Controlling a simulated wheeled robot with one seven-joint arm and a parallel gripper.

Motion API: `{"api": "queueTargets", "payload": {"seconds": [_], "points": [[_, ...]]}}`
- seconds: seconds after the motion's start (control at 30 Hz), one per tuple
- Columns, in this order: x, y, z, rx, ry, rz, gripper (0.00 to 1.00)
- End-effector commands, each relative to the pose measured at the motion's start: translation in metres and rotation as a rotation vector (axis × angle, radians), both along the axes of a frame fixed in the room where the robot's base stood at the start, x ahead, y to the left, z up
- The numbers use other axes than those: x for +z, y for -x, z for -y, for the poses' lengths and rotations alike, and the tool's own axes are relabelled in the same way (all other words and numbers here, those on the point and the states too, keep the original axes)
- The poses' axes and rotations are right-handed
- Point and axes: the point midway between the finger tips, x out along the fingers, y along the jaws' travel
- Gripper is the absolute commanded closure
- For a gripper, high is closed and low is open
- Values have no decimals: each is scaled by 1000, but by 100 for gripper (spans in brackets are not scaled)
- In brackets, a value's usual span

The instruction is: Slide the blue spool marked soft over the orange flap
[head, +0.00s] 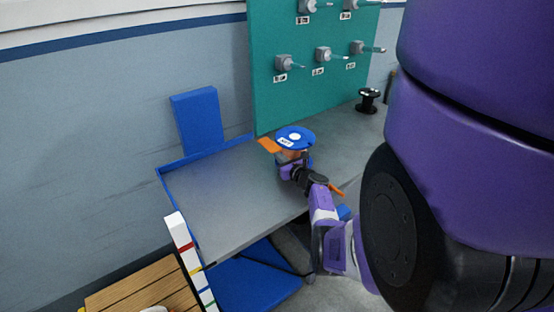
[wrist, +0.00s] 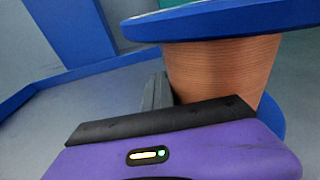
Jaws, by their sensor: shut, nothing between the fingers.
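The blue spool (head: 297,134) stands on the grey bench with a white label on its top; I cannot read the label. Its copper-coloured winding (wrist: 222,68) shows under the blue top disc (wrist: 215,20) in the wrist view. An orange flap (head: 268,146) shows just left of the spool, partly hidden by it. A second orange piece (head: 337,190) shows at the bench's front edge. My gripper (head: 290,165) is at the near side of the spool, below its top disc. Its fingers (wrist: 157,92) are shut and empty, close beside the winding; I cannot tell if they touch.
A teal board (head: 300,95) with several pegs and labels rises behind the bench (head: 215,195). A black spool (head: 368,100) stands at the bench's far right. A blue block (head: 198,120) leans at the wall. The bench's left part is clear.

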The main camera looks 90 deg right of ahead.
Motion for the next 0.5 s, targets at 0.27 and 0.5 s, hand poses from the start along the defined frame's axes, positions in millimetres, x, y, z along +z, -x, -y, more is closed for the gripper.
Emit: {"api": "queueTargets", "payload": {"seconds": [0.27,0.5], "points": [[-1,20,14,-8,1,0,100],[-2,34,24,-7,2,-2,100]]}}
